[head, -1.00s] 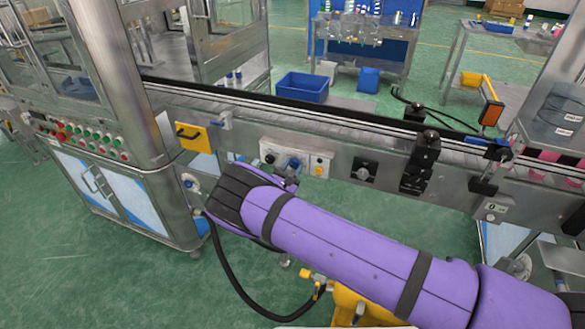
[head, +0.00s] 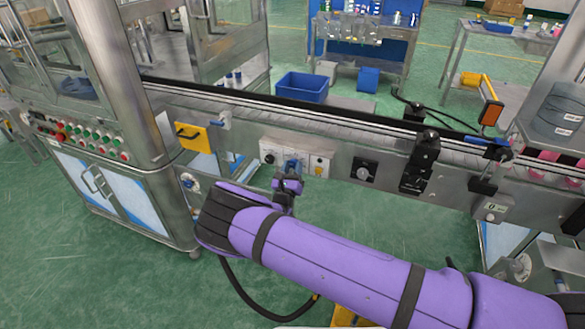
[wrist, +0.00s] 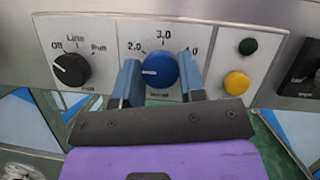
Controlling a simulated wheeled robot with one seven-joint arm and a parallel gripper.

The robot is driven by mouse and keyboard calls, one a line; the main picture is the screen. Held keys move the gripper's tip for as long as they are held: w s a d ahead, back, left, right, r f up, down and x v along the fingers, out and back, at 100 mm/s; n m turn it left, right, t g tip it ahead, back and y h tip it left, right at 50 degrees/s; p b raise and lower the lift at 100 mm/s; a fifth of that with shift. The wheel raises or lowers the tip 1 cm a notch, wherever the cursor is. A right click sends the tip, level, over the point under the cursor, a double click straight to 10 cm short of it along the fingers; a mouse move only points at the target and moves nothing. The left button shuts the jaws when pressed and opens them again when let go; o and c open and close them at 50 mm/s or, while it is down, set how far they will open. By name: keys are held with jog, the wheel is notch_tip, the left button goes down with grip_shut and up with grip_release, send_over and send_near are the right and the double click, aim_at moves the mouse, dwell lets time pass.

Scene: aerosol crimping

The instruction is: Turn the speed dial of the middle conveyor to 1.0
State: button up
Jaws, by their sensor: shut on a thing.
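The blue speed dial (wrist: 160,71) sits on the conveyor's control panel, with 2.0, 3.0 and 4.0 printed around its top. Its white pointer mark seems to point left, a little below 2.0; the 1.0 label is not visible, and a finger covers part of the scale's left side. My gripper (wrist: 160,82) has one finger on each side of the dial and is shut on it. In the head view my gripper (head: 289,180) is at the front of the panel, largely hiding the dial.
Left of the dial is a black Off/Line/Run selector (wrist: 70,69). Right of it are a green button (wrist: 248,46) and a yellow button (wrist: 236,83). Another black knob (head: 364,170) and black sensor brackets (head: 421,162) are farther right along the conveyor (head: 330,122).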

jog(key=n+y, duration=0.2)
jog(key=n, duration=0.2)
jog(key=n+y, duration=0.2)
jog(key=n, duration=0.2)
jog(key=shift+s, duration=0.1)
dwell(0.4)
jog(key=o, duration=0.9)
jog(key=v, duration=1)
jog(key=shift+s+d+r, duration=0.1)
jog(key=shift+s+r, duration=0.05)
jog(key=shift+s, duration=0.25)
